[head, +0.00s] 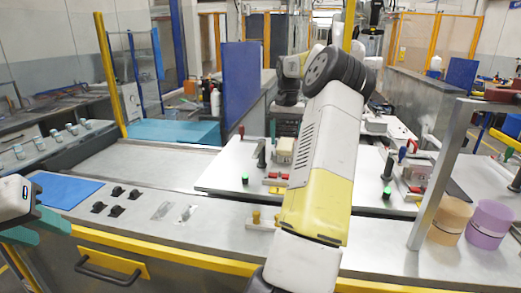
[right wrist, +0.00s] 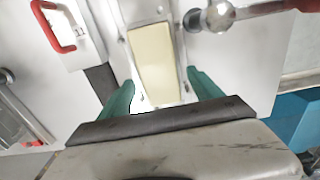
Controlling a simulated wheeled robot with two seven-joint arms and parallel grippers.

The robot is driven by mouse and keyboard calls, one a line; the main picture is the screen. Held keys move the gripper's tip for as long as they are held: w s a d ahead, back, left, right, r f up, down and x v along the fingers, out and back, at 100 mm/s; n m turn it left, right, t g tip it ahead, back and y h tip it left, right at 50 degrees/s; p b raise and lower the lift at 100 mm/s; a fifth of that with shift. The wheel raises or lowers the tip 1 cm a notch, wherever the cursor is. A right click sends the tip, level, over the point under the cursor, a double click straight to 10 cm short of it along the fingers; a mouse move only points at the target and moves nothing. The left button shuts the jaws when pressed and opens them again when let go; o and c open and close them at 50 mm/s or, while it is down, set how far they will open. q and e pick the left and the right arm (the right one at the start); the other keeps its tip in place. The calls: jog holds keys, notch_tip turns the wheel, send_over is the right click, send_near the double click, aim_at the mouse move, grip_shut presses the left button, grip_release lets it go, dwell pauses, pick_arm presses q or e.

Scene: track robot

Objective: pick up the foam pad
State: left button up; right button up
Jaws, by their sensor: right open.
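A pale yellow rectangular pad (right wrist: 152,62), which looks like the foam pad, lies on a light metal surface in the right wrist view. My right gripper (right wrist: 160,78) is open, its green fingers on either side of the pad's near end with gaps to both sides. I cannot tell its height above the pad. In the head view a beige block (head: 284,146) beneath my right wrist seems to be the same pad. My left gripper (head: 50,229) is at the left edge of the head view, its teal fingers apart and nothing visible between them.
A ball-ended lever (right wrist: 218,15) stands just right of the pad, and a red handle (right wrist: 52,27) is to its left. A blue mat (head: 66,190) lies near my left gripper. Orange (head: 449,220) and purple (head: 489,224) cylinders stand at the right.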

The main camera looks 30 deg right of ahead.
jog(key=shift+f, duration=0.2)
jog(key=c, duration=1.4)
jog(key=shift+r, duration=0.15)
jog(key=shift+c, duration=0.2)
